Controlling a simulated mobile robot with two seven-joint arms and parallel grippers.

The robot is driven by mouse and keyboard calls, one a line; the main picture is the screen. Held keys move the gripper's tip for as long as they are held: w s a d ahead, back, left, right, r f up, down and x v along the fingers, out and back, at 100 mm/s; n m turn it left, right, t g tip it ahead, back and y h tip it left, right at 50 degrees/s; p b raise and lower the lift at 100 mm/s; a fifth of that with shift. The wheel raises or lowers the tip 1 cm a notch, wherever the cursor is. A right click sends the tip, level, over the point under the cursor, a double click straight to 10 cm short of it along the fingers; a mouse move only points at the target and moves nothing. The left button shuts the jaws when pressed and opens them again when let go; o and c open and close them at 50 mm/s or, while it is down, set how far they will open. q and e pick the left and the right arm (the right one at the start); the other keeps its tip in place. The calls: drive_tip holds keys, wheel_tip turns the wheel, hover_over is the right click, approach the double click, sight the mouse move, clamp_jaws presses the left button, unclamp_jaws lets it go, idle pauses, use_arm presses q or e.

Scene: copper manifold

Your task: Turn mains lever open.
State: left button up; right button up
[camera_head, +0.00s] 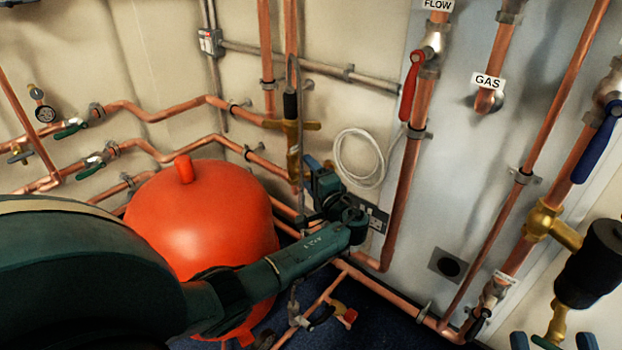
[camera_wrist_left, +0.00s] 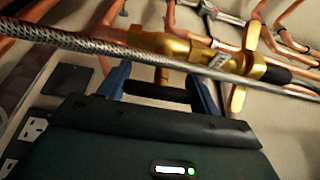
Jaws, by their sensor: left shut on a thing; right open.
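My left gripper (camera_head: 322,185) is in the middle of the head view, beside the pipework right of the red tank. In the left wrist view its blue fingers (camera_wrist_left: 160,92) are shut on a short black bar (camera_wrist_left: 155,91), seemingly a lever handle. A brass stem shows behind the bar, below a brass valve body (camera_wrist_left: 200,58). That valve also shows in the head view (camera_head: 291,140), with brass wings; the held bar is hidden there. I cannot tell whether it is the mains lever. My right gripper (camera_head: 552,342) is open at the lower right edge, only its blue fingertips showing.
A red tank (camera_head: 205,225) stands beneath my left arm. A braided hose (camera_wrist_left: 110,45) crosses near the left fingers. A red lever (camera_head: 410,88) and a blue lever (camera_head: 596,145) sit on upright copper pipes. A black-bodied brass fitting (camera_head: 592,265) is above my right gripper.

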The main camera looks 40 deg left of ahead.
drive_tip(key=shift+w+d, duration=0.1)
use_arm(q)
drive_tip(key=o, duration=1)
use_arm(e)
drive_tip(key=shift+f, duration=0.15)
use_arm(q)
drive_tip(key=shift+s+d, duration=0.15)
drive_tip(key=shift+d, duration=0.15)
drive_tip(key=p+v, duration=0.2)
drive_tip(key=v, duration=0.5)
use_arm(e)
drive_tip(key=shift+s+f+m+g+h, duration=0.2)
drive_tip(key=shift+f+m+g+h, duration=0.1)
drive_tip(key=shift+f+h, duration=0.25)
